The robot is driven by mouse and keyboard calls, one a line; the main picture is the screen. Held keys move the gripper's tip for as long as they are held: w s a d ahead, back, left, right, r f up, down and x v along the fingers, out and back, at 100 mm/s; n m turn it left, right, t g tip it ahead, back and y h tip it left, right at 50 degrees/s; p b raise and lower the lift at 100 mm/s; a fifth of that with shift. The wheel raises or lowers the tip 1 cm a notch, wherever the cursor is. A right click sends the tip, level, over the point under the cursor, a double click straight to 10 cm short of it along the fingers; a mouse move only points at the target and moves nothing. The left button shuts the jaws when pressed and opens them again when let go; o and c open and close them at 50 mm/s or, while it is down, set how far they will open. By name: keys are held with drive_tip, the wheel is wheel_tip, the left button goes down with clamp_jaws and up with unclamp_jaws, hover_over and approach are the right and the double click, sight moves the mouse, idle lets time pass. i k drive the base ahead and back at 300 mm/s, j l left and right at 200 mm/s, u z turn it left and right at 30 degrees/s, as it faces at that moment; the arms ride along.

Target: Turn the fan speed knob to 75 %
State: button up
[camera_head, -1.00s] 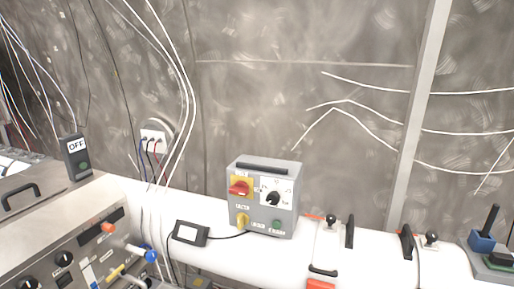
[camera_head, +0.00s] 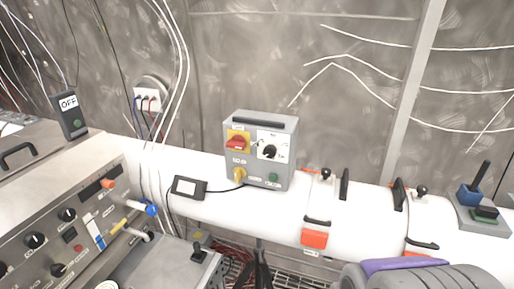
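A grey control box (camera_head: 233,185) stands on the white pipe (camera_head: 215,215) near the middle of the view. A black knob (camera_head: 269,151) sits on a white dial plate at the box's upper right. Marks surround the knob, but they are too small to read, so its exact setting cannot be told. Left of it is a red switch (camera_head: 236,142) on a yellow plate. Below are a yellow knob (camera_head: 239,174) and a green button (camera_head: 273,177). No label naming a fan speed knob is legible.
A steel console (camera_head: 105,215) with several black knobs is at the left. A small display (camera_head: 188,188) lies left of the box. Red-and-black clamps (camera_head: 314,238) are on the pipe at right. A grey ribbed object with purple trim (camera_head: 415,270) shows at bottom right.

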sight(270, 152)
drive_tip(key=k+j, duration=0.2)
drive_tip(key=k, duration=0.25)
drive_tip(key=k+j, duration=0.25)
drive_tip(key=k, duration=0.15)
drive_tip(key=k+j, duration=0.2)
drive_tip(key=k, duration=0.25)
drive_tip(key=i, duration=0.2)
drive_tip(key=z, duration=0.05)
